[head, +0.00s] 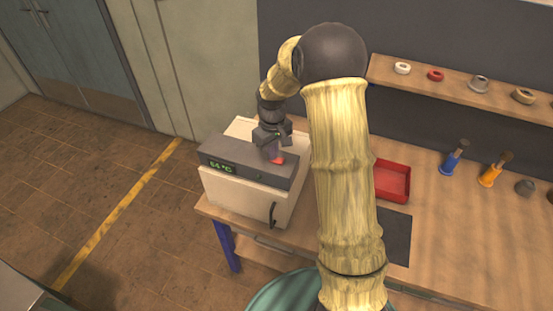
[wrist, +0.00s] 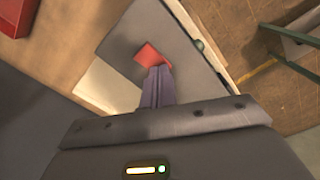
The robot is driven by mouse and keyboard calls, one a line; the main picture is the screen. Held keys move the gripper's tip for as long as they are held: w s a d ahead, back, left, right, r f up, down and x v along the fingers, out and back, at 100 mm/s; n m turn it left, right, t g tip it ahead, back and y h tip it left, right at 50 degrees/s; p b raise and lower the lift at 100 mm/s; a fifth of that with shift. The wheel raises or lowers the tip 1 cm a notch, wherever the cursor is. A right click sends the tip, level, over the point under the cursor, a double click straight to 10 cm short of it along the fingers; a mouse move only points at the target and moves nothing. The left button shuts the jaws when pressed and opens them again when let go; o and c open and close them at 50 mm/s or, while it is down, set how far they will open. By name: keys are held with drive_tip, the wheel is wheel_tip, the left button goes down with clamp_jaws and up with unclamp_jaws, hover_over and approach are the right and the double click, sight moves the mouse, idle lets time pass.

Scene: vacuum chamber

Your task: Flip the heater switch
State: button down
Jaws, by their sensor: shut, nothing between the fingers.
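My gripper (head: 273,152) points down at the panel, right at the switch. In the wrist view its shut fingers (wrist: 158,72) overlap the lower right edge of the switch. I cannot tell whether they touch it. The fingers hide part of the switch.
The heater stands at the left end of a wooden bench (head: 440,228). A red tray (head: 393,181) and a dark mat (head: 397,236) lie to its right. Blue (head: 453,157) and orange (head: 494,170) handled items stand further right. A shelf (head: 450,86) with small parts runs behind.

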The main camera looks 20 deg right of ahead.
drive_tip(key=shift+r, duration=0.1)
wheel_tip(320, 180, up, 7)
drive_tip(key=p, duration=0.5)
idle(0.4)
idle(0.4)
drive_tip(key=s+f+m+t+b, duration=0.2)
drive_tip(key=s+m+b, duration=0.2)
drive_tip(key=s, duration=1.7)
drive_tip(key=b, duration=0.3)
drive_tip(key=shift+m+t, duration=0.3)
drive_tip(key=shift+m, duration=0.1)
drive_tip(key=shift+f, duration=0.1)
